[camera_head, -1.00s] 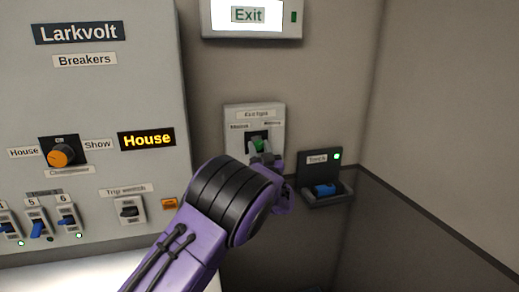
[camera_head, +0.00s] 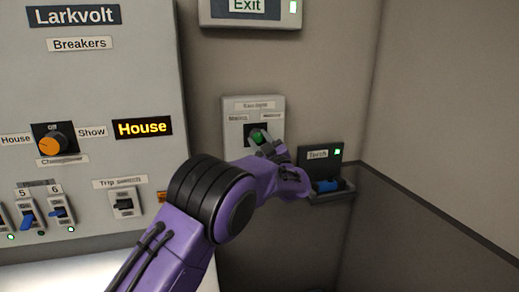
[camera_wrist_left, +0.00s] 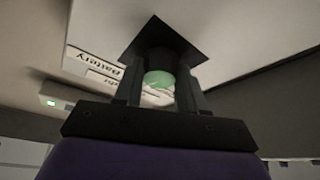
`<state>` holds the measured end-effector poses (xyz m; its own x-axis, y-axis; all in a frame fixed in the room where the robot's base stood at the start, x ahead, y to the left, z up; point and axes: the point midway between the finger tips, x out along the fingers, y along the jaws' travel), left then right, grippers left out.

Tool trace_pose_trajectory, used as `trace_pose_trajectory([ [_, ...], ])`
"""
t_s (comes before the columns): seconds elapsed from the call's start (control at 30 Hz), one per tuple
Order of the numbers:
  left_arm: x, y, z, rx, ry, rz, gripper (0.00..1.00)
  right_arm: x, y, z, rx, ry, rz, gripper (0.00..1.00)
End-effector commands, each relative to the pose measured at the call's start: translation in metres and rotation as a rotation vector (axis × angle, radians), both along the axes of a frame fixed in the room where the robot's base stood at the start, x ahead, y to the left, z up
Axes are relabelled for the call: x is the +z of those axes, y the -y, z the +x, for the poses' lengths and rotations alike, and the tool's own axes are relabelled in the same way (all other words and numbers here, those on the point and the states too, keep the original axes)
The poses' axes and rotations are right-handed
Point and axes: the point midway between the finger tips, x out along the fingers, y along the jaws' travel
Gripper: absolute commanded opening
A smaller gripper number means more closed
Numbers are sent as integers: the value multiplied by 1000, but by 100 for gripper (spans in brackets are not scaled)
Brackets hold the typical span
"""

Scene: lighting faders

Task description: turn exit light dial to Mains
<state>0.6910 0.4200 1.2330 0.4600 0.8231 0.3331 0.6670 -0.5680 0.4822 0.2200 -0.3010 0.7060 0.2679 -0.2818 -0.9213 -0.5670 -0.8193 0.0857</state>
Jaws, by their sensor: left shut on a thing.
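The exit light dial is a green-faced knob (camera_head: 258,137) on a dark square in a pale wall plate (camera_head: 237,108). Blurred small labels sit above it, one on the left and one on the right. My left gripper (camera_head: 265,145) reaches it from the lower right, with its fingers at the knob. In the left wrist view the fingers stand on either side of the round green-faced knob (camera_wrist_left: 160,78) and are shut on it. A "Battery" label (camera_wrist_left: 93,65) shows there beside the dark square. The fingers partly hide the knob, and I cannot read its exact pointing direction. My right gripper is out of view.
An Exit sign box (camera_head: 207,12) hangs above the dial. A torch holder (camera_head: 322,153) with a blue torch (camera_head: 328,186) is close to the right of my gripper. The breaker panel (camera_head: 100,95), with an orange knob (camera_head: 52,144) and switches, is at left.

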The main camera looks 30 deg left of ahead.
Motion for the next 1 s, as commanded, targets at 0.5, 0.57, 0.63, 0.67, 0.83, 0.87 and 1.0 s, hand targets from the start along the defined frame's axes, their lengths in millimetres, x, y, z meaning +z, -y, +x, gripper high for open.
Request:
trace_pose_trajectory([
  [0.5, 1, 1, 1, 3, 377, -320, 10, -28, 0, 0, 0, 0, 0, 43],
  [0.57, 1, 1, 1, 4, 420, -358, 10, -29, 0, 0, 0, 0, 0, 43],
  [0.63, 1, 1, 1, 4, 468, -400, 10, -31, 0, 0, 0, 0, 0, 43],
  [0.67, 1, 1, 1, 4, 490, -419, 10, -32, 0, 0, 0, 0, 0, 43],
  [0.83, 2, 1, 1, 5, 600, -515, 10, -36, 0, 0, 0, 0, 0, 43],
  [0.87, 1, 1, 1, 5, 617, -530, 10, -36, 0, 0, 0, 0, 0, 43],
  [1.0, 1, 2, 1, 7, 693, -594, 10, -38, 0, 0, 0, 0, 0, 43],
])
